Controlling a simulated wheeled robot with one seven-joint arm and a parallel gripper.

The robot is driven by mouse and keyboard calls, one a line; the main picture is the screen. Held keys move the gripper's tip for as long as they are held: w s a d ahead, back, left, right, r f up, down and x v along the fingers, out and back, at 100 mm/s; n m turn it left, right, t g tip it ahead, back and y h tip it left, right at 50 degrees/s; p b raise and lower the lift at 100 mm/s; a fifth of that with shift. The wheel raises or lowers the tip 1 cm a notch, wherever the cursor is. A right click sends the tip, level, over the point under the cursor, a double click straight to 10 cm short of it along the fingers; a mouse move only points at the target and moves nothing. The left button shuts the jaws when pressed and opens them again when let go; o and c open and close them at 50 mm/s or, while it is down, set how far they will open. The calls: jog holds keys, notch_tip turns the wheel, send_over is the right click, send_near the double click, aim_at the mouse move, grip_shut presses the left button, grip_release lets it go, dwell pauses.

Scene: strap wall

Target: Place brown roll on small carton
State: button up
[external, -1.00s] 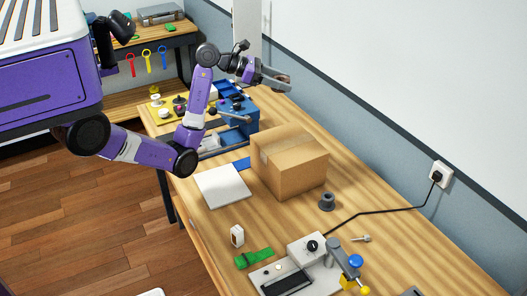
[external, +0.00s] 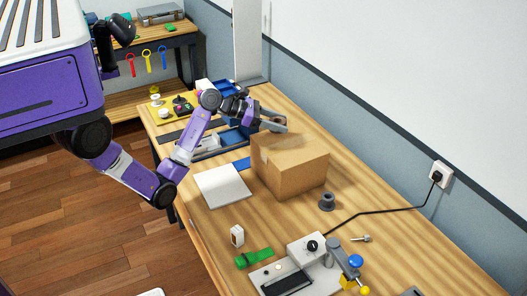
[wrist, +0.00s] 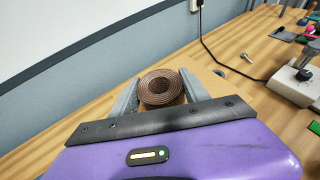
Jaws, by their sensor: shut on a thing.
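My gripper (external: 275,124) is shut on the brown roll (wrist: 161,87), a coiled ring held between the two grey fingers in the wrist view. In the external view the fingers largely hide the roll. The small carton (external: 290,168) is a closed tan cardboard box standing on the table. My gripper is low over the carton's far left top edge. Part of the carton's top (wrist: 212,82) shows behind the roll in the wrist view. I cannot tell whether the roll touches the carton.
A dark grey spool (external: 327,201) stands right of the carton, with a black cable (external: 385,213) beyond. A white panel (external: 222,186) lies to its left. Blue bins (external: 235,136) stand behind it. A device with a blue knob (external: 355,261) is at the front.

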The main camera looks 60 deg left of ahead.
aim_at(278, 141)
jog(key=shift+f, duration=2.5)
jog(key=o, duration=1.4)
jog(key=shift+f, duration=0.1)
jog(key=shift+s+a+r, duration=0.2)
jog(key=shift+s+r, duration=0.05)
jog(key=v, duration=1.1)
jog(key=shift+s+a, duration=0.1)
jog(key=shift+a, duration=0.05)
